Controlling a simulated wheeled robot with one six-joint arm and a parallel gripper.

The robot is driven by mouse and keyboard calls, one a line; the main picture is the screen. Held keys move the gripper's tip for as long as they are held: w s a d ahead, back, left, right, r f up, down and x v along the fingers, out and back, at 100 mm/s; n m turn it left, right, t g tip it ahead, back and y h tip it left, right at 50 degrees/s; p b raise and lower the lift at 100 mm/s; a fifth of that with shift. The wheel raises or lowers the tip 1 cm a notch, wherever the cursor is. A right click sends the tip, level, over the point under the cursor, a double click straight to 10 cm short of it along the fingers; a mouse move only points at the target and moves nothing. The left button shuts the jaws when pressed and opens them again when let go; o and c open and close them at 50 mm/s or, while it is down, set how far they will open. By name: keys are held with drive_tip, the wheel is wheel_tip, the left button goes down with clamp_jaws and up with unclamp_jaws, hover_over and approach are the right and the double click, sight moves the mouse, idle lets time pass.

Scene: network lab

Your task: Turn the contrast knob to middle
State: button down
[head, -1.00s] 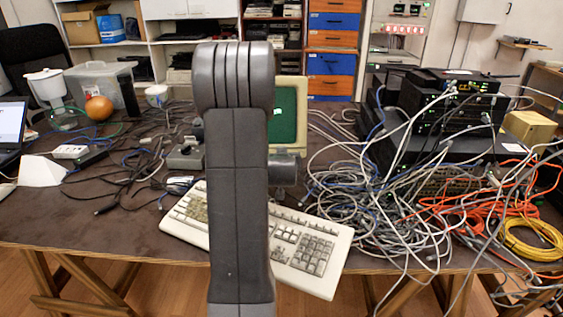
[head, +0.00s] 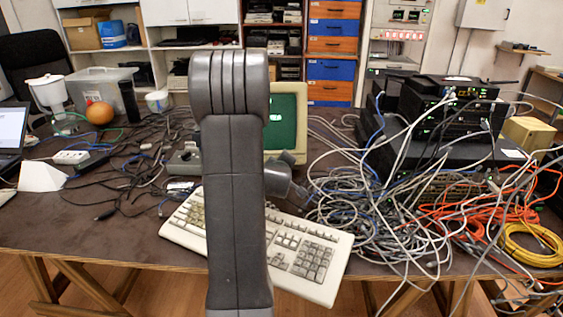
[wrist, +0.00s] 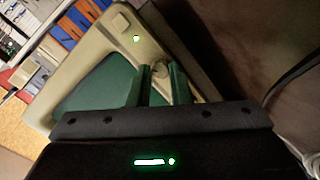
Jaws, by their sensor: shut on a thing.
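The monitor (head: 303,125) is beige with a dark green screen and stands behind my arm in the head view, which hides much of it. In the wrist view its beige bezel (wrist: 93,48) runs tilted across the picture. A small beige knob (wrist: 160,68) sits on the bezel beside the screen. My gripper (wrist: 163,77) has its two green fingers on either side of this knob and is shut on it. I cannot read any label on the knob. A square beige button (wrist: 120,22) and a lit green light are farther along the bezel. The head view hides my fingers.
A beige keyboard (head: 312,262) lies in front of the monitor. Tangled cables (head: 365,205) and stacked black network devices (head: 440,125) fill the right side. An orange ball (head: 100,113) and a clear bin stand at the left. Bare table shows at the front left.

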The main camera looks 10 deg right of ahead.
drive_tip(key=n, duration=0.5)
drive_tip(key=shift+p, duration=0.3)
drive_tip(key=shift+f+n+t, duration=0.1)
drive_tip(key=shift+n+t, duration=0.3)
drive_tip(key=shift+n, duration=2.1)
drive_tip(key=c, duration=1.3)
unclamp_jaws()
drive_tip(key=shift+c, duration=0.2)
drive_tip(key=shift+a, duration=0.1)
drive_tip(key=v, duration=1.3)
drive_tip(key=shift+s+a, duration=0.25)
drive_tip(key=shift+s, duration=0.1)
